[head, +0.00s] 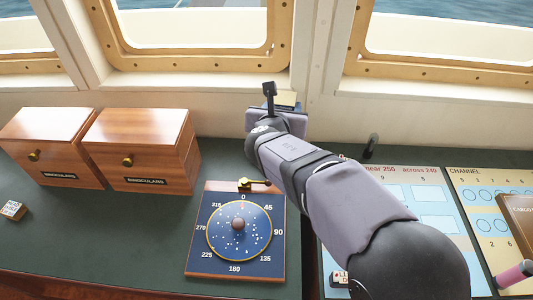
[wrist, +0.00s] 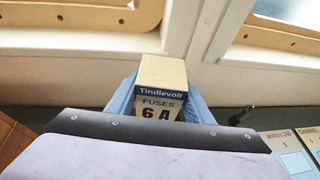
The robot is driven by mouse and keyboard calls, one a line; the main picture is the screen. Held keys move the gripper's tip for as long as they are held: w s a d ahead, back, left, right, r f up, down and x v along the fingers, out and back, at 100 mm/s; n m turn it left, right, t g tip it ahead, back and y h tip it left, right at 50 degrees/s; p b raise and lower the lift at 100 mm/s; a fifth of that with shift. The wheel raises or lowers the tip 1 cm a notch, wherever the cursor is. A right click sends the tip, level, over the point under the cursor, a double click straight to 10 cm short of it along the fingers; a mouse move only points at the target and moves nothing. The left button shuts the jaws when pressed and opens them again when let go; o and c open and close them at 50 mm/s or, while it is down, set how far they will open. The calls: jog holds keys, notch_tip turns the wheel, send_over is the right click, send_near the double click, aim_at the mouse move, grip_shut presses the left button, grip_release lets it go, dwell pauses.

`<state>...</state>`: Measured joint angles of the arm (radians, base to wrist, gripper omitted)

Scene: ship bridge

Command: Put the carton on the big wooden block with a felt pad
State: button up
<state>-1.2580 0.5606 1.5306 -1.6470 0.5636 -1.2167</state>
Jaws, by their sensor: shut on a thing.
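The carton is a pale yellow box with a blue band reading "Tindlevolt" and the words "FUSES 6 A". It shows in the wrist view (wrist: 163,75), upright between the blue-grey fingers of my gripper (wrist: 160,100). In the head view, a small part of the carton (head: 287,98) shows beyond my gripper (head: 277,118), near the window wall. My gripper is shut on the carton. I cannot make out a big wooden block with a felt pad in either view. My arm and gripper hide part of the counter, and what is beneath the carton is hidden.
Two wooden binocular boxes (head: 140,150) stand at the left. A blue dial board (head: 220,250) lies in front, with charts (head: 435,205) at the right. A small black upright fitting (head: 371,145) stands right of my arm. Dark green counter is bare between boxes and arm.

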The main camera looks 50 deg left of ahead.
jog(key=shift+n+g+y, duration=0.6)
jog(key=shift+n+y, duration=0.2)
jog(key=shift+s+a+f, duration=0.45)
jog(key=shift+s+f, duration=0.1)
jog(key=shift+f, duration=1.4)
jog(key=shift+s+a+f, duration=0.5)
jog(key=shift+s+f, duration=0.1)
jog(key=shift+f, duration=1.35)
jog(key=shift+s+a+f, duration=0.45)
jog(key=shift+s+f, duration=0.1)
jog(key=shift+f, duration=1.4)
jog(key=shift+f, duration=0.2)
jog(key=o, duration=1.3)
jog(key=shift+r, duration=0.15)
jog(key=b+v, duration=0.3)
jog(key=v, duration=0.9)
